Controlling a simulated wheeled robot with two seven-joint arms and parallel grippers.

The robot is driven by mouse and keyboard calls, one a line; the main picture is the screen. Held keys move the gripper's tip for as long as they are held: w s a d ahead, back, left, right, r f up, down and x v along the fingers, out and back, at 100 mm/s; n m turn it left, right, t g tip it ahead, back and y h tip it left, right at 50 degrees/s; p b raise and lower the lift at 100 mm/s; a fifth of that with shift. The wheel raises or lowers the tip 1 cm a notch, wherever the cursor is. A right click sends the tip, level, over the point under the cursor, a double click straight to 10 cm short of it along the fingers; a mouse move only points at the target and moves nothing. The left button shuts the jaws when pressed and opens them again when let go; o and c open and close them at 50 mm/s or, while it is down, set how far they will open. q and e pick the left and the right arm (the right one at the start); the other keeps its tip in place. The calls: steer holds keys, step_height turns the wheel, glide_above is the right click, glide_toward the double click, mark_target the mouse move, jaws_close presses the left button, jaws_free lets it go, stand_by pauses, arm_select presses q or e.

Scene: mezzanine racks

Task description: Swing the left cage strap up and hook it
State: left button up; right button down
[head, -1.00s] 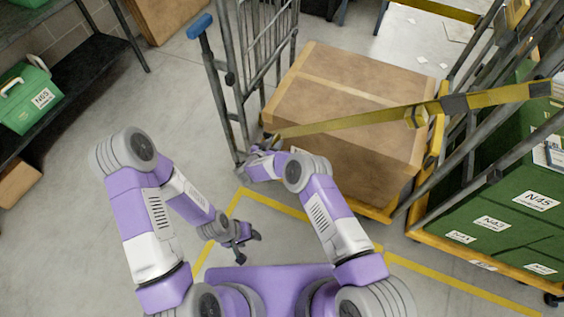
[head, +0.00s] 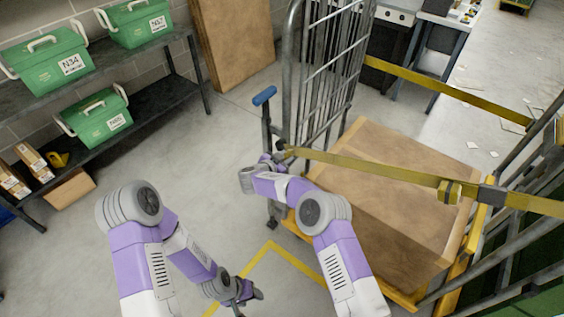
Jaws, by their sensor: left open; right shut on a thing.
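The yellow cage strap (head: 385,172) runs taut from the right edge of the picture, across the front of the cage above a large cardboard box (head: 395,225). Its left end is at the cage's left front post. My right gripper (head: 280,155) is shut on that strap end, close beside the post (head: 290,80); its fingers are small and partly hidden, and I cannot tell whether the strap end touches a hook. My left gripper (head: 250,294) is open and empty, low over the floor in front of the cage. A blue-topped lever (head: 264,97) stands on the cage's left side.
A dark shelf rack (head: 150,85) with green bins (head: 95,116) stands at the left. A second yellow strap (head: 450,90) crosses the cage's far side. A tall brown panel (head: 232,40) leans at the back. The floor between rack and cage is clear.

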steer(key=shift+w+a+r, duration=0.1)
steer(key=shift+w+r, duration=0.05)
steer(key=shift+r, duration=0.35)
steer(key=shift+w+a+r, duration=0.1)
steer(key=shift+w+r, duration=0.05)
steer(key=shift+r, duration=0.3)
steer(key=c, duration=0.9)
jaws_free()
steer(key=shift+a, duration=0.1)
steer(key=shift+o, duration=0.2)
steer(key=shift+s+f, duration=0.1)
steer(key=shift+f, duration=0.2)
steer(key=shift+s, duration=0.1)
steer(key=p+v, duration=0.1)
steer(key=v, duration=0.6)
steer(key=shift+s, duration=0.15)
steer(key=shift+a, duration=0.1)
